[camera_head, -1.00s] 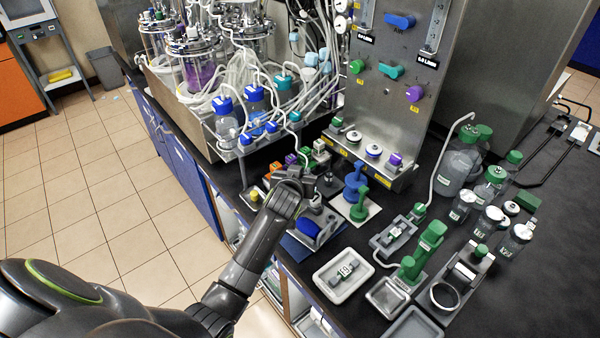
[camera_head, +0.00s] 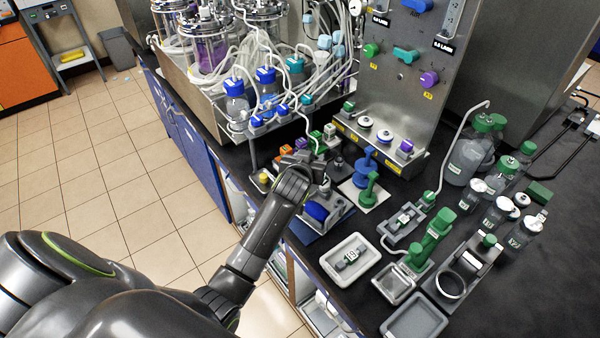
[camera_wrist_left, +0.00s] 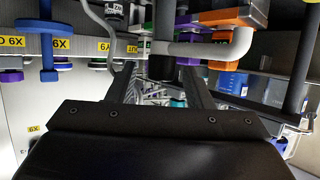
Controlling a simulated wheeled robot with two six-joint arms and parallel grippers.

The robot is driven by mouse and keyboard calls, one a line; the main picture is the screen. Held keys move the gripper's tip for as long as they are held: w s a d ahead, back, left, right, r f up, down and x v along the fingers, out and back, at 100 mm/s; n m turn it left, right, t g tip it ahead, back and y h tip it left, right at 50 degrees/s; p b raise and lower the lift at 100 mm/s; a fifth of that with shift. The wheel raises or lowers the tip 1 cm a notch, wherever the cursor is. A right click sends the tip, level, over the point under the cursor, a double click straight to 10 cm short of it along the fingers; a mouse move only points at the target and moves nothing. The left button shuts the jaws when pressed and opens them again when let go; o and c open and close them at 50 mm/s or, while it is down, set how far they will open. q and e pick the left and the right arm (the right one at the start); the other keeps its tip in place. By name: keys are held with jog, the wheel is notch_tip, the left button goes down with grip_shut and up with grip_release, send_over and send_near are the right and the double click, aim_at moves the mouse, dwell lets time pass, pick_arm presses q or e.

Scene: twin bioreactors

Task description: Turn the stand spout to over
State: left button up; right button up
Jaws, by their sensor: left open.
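A grey bent pipe, which looks like the stand spout (camera_wrist_left: 215,48), crosses the upper middle of the left wrist view and bends upward at its right end. A dark upright cylinder (camera_wrist_left: 161,66) shows beside its left end, between my fingers in the picture; I cannot tell whether they touch. My left gripper (camera_wrist_left: 160,80) is open, its two fingers apart. In the head view my left gripper (camera_head: 303,160) is over the bench's front area, by the small coloured blocks; it hides most of the stand there. My right gripper is not in view.
Coloured blocks (camera_head: 288,152) and blue-capped bottles (camera_head: 266,88) stand close behind the gripper. A blue valve-like piece (camera_head: 366,165) and a green one (camera_head: 369,188) stand to its right. A white tray (camera_head: 365,280) lies nearer the front. Several green-capped bottles (camera_head: 467,160) stand at right.

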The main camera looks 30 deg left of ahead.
pick_arm(q)
jog(key=b+v, duration=0.2)
jog(key=v, duration=1.4)
jog(key=shift+s, duration=0.3)
jog(key=shift+c, duration=0.3)
